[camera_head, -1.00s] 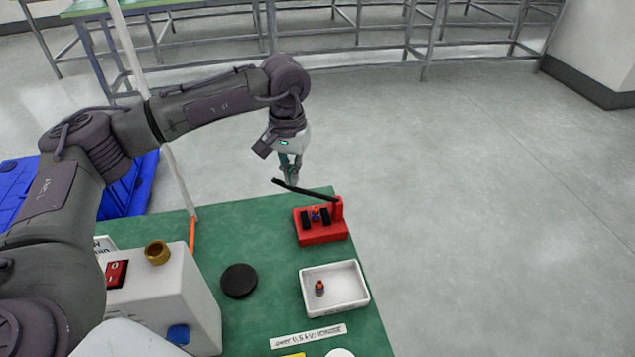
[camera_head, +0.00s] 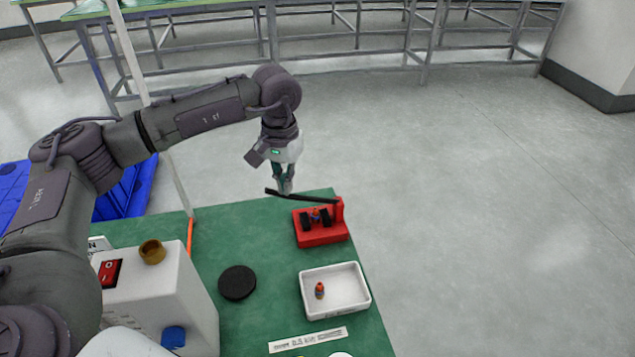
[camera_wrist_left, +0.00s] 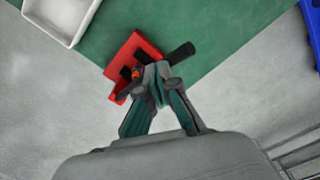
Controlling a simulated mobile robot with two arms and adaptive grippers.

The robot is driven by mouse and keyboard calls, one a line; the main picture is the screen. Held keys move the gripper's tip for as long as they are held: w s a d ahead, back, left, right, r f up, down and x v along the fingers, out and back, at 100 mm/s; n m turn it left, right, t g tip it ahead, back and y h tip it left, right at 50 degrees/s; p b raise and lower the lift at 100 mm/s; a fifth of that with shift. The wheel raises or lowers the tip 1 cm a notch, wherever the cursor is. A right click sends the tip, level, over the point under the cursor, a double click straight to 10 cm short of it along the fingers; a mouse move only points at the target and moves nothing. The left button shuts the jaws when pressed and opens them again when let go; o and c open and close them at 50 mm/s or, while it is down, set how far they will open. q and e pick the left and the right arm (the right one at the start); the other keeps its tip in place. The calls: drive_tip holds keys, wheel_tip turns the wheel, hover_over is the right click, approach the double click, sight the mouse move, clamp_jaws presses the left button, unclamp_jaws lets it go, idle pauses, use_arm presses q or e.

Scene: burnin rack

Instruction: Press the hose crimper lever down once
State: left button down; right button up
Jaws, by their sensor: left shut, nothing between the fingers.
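The hose crimper (camera_head: 322,236) is a red block with dark jaws and a small blue and orange piece between them. It stands near the far right corner of the green table. Its black lever (camera_head: 305,196) runs from the red post at the right out to the left, nearly level, above the base. My left gripper (camera_head: 285,189) is shut and empty, fingertips pointing down at the lever near its free end, seemingly touching it. In the left wrist view the fingers (camera_wrist_left: 158,72) cover part of the crimper (camera_wrist_left: 130,52) and lever. My right gripper is not in view.
A white tray (camera_head: 366,292) with a small orange-topped piece (camera_head: 320,290) stands in front of the crimper. A black disc (camera_head: 237,282) lies left of the tray. A white box with a red switch (camera_head: 109,272) stands at the left.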

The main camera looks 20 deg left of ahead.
use_arm(q)
drive_tip(key=shift+a+f, duration=0.1)
drive_tip(key=shift+s+a+f+b, duration=0.15)
drive_tip(key=shift+a+f+b, duration=0.05)
drive_tip(key=shift+f+b, duration=0.35)
drive_tip(key=shift+s+a+f+b, duration=0.15)
drive_tip(key=shift+f+b, duration=0.3)
drive_tip(key=shift+f, duration=0.15)
drive_tip(key=shift+f, duration=0.15)
drive_tip(key=shift+s+a+f+b, duration=0.1)
drive_tip(key=shift+f+b, duration=0.5)
wheel_tip(320, 180, up, 17)
drive_tip(key=p, duration=1)
drive_tip(key=shift+r+p, duration=0.2)
drive_tip(key=shift+p, duration=0.2)
drive_tip(key=shift+f, duration=0.1)
